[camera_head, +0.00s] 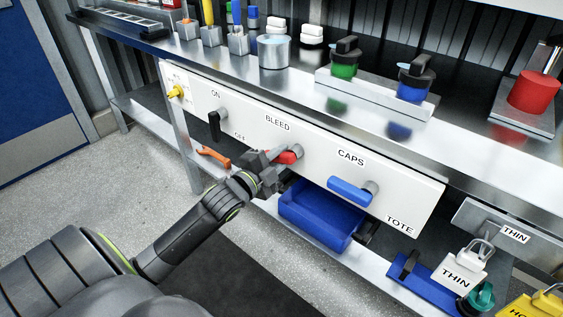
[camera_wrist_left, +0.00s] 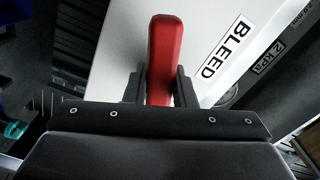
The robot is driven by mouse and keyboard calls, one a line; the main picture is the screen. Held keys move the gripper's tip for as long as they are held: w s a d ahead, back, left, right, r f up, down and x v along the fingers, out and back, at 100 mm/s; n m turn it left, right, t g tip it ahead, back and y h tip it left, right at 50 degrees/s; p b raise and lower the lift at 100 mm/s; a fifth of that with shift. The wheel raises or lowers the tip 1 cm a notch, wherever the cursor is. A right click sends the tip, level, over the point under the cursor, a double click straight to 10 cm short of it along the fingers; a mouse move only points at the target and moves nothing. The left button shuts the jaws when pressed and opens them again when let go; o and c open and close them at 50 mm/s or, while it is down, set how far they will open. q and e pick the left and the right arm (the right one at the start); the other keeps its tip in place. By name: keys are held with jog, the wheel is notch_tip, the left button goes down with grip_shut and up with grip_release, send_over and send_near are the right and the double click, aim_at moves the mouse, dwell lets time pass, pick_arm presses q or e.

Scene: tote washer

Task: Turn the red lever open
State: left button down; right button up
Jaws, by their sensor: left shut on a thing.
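The red lever (camera_head: 285,156) is on the white panel (camera_head: 317,150), just below the BLEED label. In the head view it lies roughly along the panel, and its left part is hidden by my gripper. My left gripper (camera_head: 272,159) is at the lever, with its fingers around it. In the left wrist view the red lever (camera_wrist_left: 164,62) stands between the two dark fingers (camera_wrist_left: 160,88), one on each side, next to the BLEED label. The fingers are shut on it. My right gripper is in neither view.
A black lever (camera_head: 214,126) by ON and OFF is left of the red one. A blue lever (camera_head: 350,191) under CAPS is to the right. A blue bin (camera_head: 318,217) sits below the panel. An orange tool (camera_head: 214,156) lies on the lower shelf. Cups and jars stand on the counter above.

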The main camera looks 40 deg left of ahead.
pick_arm(q)
jog(key=shift+a+r+m+b, duration=0.1)
jog(key=shift+r+m+b, duration=0.15)
jog(key=shift+m, duration=0.85)
jog(key=shift+r+m+b, duration=0.2)
jog(key=shift+m+b, duration=0.05)
jog(key=shift+m, duration=0.85)
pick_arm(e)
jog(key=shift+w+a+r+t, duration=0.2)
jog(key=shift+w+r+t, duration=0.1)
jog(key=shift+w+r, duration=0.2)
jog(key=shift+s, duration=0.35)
pick_arm(q)
jog(key=c, duration=1.2)
grip_release()
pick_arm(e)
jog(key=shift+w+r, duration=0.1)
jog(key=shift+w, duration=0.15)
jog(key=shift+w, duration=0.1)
